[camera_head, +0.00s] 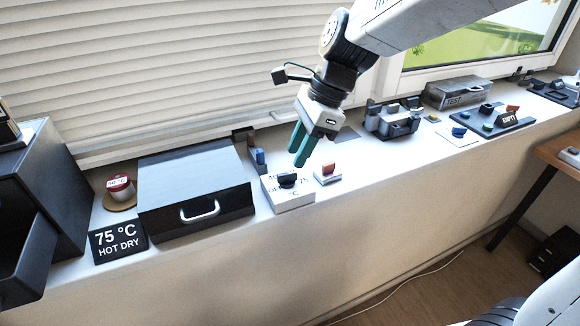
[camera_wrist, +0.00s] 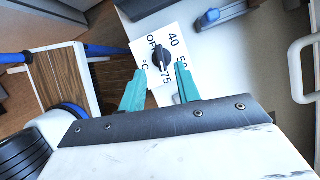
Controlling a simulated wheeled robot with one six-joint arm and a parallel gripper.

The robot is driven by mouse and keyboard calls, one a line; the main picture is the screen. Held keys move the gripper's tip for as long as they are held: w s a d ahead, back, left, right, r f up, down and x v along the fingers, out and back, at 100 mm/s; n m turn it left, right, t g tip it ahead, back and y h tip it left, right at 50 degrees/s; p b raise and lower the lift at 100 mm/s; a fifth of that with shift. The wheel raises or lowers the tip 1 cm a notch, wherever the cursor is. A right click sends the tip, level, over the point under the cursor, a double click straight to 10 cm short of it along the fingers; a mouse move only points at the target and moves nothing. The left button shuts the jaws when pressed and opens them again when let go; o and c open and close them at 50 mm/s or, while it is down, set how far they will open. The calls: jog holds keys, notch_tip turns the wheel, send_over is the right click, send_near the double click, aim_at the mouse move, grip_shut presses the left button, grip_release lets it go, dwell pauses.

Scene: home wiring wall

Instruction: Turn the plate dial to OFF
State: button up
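The plate dial is a black knob (camera_head: 287,180) on a white box (camera_head: 293,199) with printed numbers and a °C mark, standing on the sill. In the wrist view the knob (camera_wrist: 160,58) sits on its white face, with 40 and 75 legible and other lettering partly hidden. A pale mark on the knob appears to lie on the side toward 75, but it is small. My gripper (camera_head: 301,152) has teal fingers and hangs just above the dial, pointing down. In the wrist view my gripper (camera_wrist: 160,73) is open, its fingertips on either side of the knob, with no visible contact.
A black plate box (camera_head: 199,206) with a handle stands left of the dial, beside a "75 °C HOT DRY" sign (camera_head: 118,242).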

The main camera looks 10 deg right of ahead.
aim_at(286, 174)
jog(key=x, duration=0.5)
jog(key=shift+f, duration=0.1)
grip_shut()
jog(key=shift+a, duration=0.15)
